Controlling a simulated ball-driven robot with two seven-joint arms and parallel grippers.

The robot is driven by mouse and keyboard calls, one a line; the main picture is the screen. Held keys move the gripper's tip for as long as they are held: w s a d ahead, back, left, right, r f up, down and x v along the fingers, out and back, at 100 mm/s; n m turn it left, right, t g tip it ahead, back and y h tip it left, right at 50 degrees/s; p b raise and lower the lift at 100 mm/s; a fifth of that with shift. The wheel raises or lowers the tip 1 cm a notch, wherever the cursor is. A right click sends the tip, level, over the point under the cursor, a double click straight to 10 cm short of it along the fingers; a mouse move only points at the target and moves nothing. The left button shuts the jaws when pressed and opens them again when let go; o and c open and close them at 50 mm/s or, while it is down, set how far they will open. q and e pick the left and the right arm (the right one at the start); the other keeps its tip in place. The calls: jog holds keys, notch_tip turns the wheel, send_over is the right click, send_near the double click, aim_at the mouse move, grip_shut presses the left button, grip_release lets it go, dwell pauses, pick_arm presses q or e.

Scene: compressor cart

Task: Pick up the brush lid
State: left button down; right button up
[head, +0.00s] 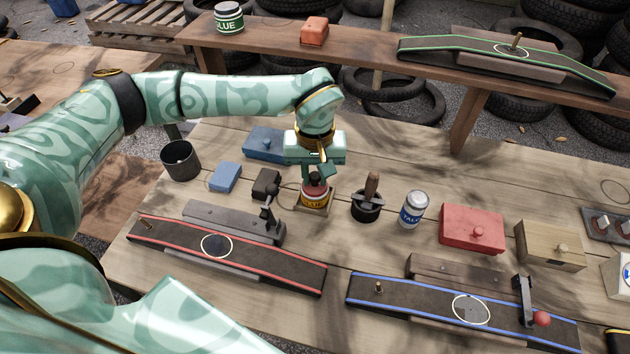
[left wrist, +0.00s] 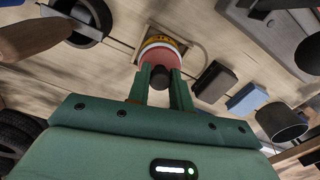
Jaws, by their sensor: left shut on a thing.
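The brush lid (head: 315,189) is red with a dark knob. It sits on or just over the yellow-and-red glue can (head: 314,201); I cannot tell whether there is a gap. My left gripper (head: 316,178) points down from above and is shut on the brush lid by its knob. In the left wrist view, the two fingers (left wrist: 161,82) stand either side of the dark knob, with the red lid (left wrist: 160,56) just beyond and part of the can's yellow label (left wrist: 160,41) behind it. The fingers hide part of the lid. My right gripper is not in view.
A dark pot with a wooden-handled tool (head: 367,208) and a white talc can (head: 413,209) stand to the right. A dark block (head: 266,185) and a clamp stand (head: 270,215) are close on the left. Red-edged (head: 180,240) and blue-edged (head: 420,303) ramps lie in front.

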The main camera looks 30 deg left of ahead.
aim_at(315, 175)
pick_arm(q)
notch_tip(315, 175, up, 10)
jog(key=p, duration=0.3)
jog(key=shift+f, duration=0.25)
jog(key=shift+r, duration=0.3)
jog(key=c, duration=2.1)
grip_release()
jog(key=shift+c, duration=0.2)
